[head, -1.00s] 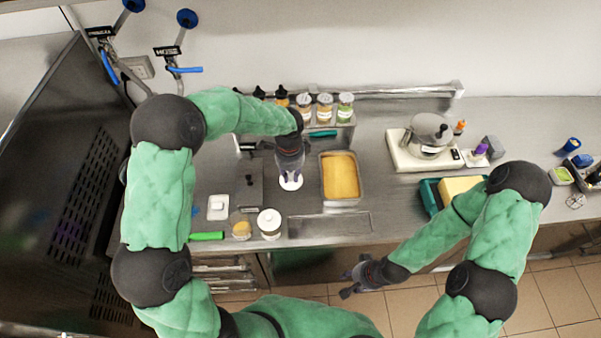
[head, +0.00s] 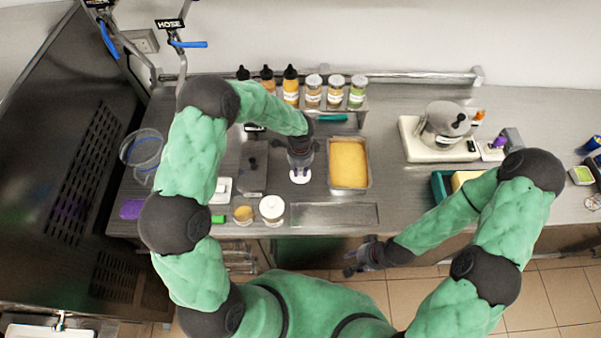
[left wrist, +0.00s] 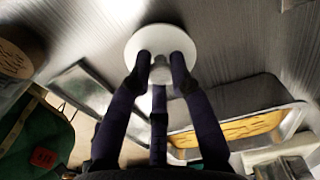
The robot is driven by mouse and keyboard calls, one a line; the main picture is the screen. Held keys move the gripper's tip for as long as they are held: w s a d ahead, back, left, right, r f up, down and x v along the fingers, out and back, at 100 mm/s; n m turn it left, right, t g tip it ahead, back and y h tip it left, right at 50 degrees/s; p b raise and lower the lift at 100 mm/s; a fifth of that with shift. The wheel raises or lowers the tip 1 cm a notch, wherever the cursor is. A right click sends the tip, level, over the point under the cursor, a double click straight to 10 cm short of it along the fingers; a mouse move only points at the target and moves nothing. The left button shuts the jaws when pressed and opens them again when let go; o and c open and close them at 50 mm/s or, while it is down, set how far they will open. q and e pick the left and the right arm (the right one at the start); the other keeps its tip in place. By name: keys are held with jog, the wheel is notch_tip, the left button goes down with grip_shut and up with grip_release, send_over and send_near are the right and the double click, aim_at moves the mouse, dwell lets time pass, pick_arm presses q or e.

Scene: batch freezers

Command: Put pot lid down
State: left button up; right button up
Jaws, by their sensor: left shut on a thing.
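A white round pot lid (head: 300,177) is under my left gripper (head: 300,168), between the grey lidded container and the yellow pan. In the left wrist view, the fingers of my left gripper (left wrist: 160,62) are shut on the knob of the lid (left wrist: 148,42), which lies flat over or on the steel counter. I cannot tell whether it touches the counter. My right gripper (head: 352,259) is empty in front of the counter's edge, its fingers apart.
A steel pan with yellow content (head: 349,163) is just right of the lid. A white-topped jar (head: 272,208) and a small jar (head: 243,214) stand near the front edge. Bottles (head: 290,86) line the back. A lidded pot (head: 440,122) stands at the right.

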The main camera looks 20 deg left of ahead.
aim_at(300, 171)
pick_arm(q)
jog(key=shift+f, duration=1.2)
jog(key=shift+s+f, duration=0.1)
jog(key=shift+f, duration=0.15)
jog(key=o, duration=0.8)
jog(key=shift+r, duration=0.1)
jog(key=shift+r, duration=0.5)
notch_tip(300, 171, up, 11)
jog(key=shift+r, duration=0.15)
